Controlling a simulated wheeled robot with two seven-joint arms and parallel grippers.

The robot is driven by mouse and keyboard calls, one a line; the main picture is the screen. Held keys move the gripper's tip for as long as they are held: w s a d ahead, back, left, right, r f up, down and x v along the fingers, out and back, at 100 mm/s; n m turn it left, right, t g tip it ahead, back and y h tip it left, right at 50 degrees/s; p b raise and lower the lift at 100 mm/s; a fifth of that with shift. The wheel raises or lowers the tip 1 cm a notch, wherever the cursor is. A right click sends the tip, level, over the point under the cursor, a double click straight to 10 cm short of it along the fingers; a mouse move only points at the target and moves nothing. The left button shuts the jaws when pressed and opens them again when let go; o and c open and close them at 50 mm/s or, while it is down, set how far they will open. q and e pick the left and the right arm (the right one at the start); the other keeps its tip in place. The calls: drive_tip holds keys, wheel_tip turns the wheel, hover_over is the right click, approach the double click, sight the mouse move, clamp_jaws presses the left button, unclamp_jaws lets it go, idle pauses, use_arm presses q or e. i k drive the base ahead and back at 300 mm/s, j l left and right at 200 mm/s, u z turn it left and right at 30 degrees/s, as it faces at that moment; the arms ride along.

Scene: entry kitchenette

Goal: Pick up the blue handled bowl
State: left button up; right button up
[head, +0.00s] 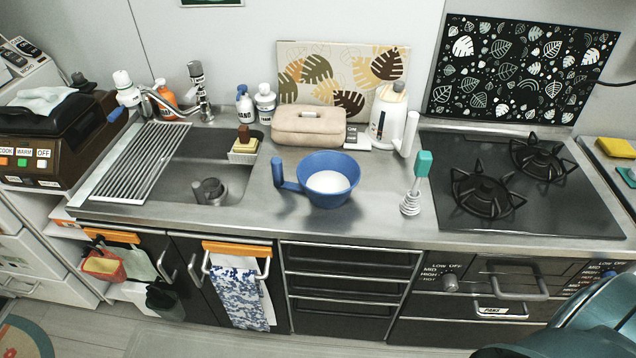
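The blue handled bowl (327,196) stands upright on the steel counter (374,215), between the sink and the stove. Its handle points left and ends in an upright blue grip (278,172). The inside of the bowl looks white at the bottom. Neither of my grippers is in view. A blue-grey rounded part at the bottom right corner looks like part of my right arm, well away from the bowl.
The sink (225,180) is left. The counter before the bowl is clear.

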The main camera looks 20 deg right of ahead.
sight(328, 178)
drive_tip(key=i+j+z, duration=0.15)
drive_tip(key=j, duration=0.35)
drive_tip(key=i+j+z, duration=0.1)
drive_tip(key=j, duration=0.45)
drive_tip(key=i+j+z, duration=0.15)
drive_tip(key=j, duration=0.35)
drive_tip(key=i+j+z, duration=0.15)
drive_tip(key=j, duration=0.4)
